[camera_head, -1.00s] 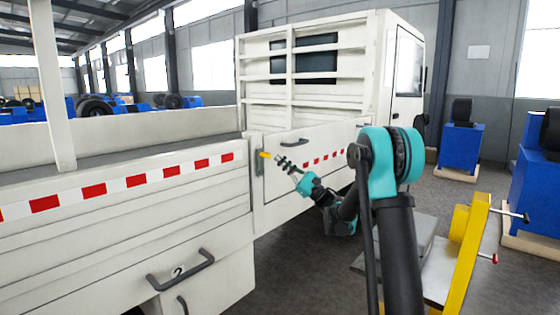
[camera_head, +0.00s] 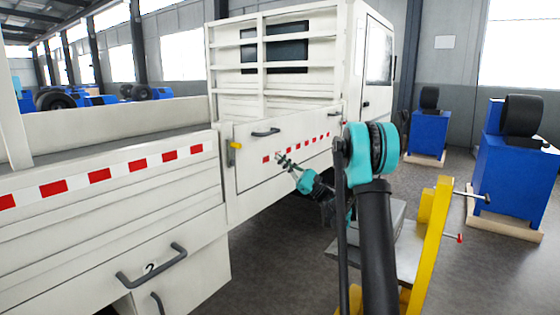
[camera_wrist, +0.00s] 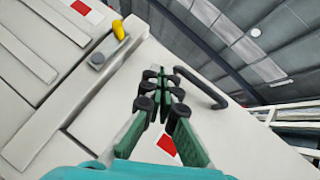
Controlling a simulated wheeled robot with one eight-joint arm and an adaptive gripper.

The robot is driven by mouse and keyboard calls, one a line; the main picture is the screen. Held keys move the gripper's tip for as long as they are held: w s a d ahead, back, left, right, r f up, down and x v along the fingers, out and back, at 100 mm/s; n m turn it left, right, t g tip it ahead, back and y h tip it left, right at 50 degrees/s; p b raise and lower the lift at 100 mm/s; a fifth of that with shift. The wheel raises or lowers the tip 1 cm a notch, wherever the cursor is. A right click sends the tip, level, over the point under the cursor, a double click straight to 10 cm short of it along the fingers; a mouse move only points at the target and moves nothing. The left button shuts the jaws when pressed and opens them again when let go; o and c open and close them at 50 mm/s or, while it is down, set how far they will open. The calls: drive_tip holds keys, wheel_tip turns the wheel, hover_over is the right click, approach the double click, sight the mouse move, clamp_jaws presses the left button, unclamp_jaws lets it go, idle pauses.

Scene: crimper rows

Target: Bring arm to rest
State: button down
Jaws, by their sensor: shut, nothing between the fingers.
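My gripper (camera_head: 283,161) is at the end of my teal and black arm, in front of the white truck's side panel (camera_head: 262,178). In the wrist view my gripper (camera_wrist: 163,80) has its green fingers closed together with nothing between them. The panel with its dark handle (camera_wrist: 203,90) lies behind the fingers. A yellow latch (camera_head: 235,145) is on the post left of the gripper; it also shows in the wrist view (camera_wrist: 118,30). I cannot tell the exact gap between the fingertips and the panel.
The truck bed (camera_head: 70,150) with red and white strips fills the left. A yellow frame (camera_head: 432,235) stands close at my right. Blue machines (camera_head: 512,165) stand on wooden bases farther right.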

drive_tip(key=w+d+r+m+t+h, duration=0.2)
drive_tip(key=d+m+t+h, duration=0.2)
drive_tip(key=m+t+h, duration=0.7)
drive_tip(key=w+d+r+m+t+h, duration=0.15)
drive_tip(key=d+m+t+h, duration=0.35)
drive_tip(key=m, duration=1.1)
drive_tip(key=s+d+f+m+g+h, duration=0.25)
drive_tip(key=d+f+m+h, duration=0.2)
drive_tip(key=m, duration=0.35)
drive_tip(key=s+d+f+m+g+h, duration=0.1)
drive_tip(key=s+d+f+m+h, duration=0.3)
drive_tip(key=m, duration=0.3)
drive_tip(key=s+a+f+m+g, duration=0.1)
drive_tip(key=s+f+m+g, duration=0.6)
drive_tip(key=s+f, duration=0.6)
drive_tip(key=s+a+f+m+g, duration=0.2)
drive_tip(key=s+f+m+g, duration=0.5)
drive_tip(key=s+f, duration=0.6)
drive_tip(key=s+m, duration=0.2)
drive_tip(key=s, duration=0.7)
drive_tip(key=shift+a+f+m+h, duration=0.2)
drive_tip(key=shift+f+m+h, duration=0.1)
drive_tip(key=shift+f+h, duration=0.1)
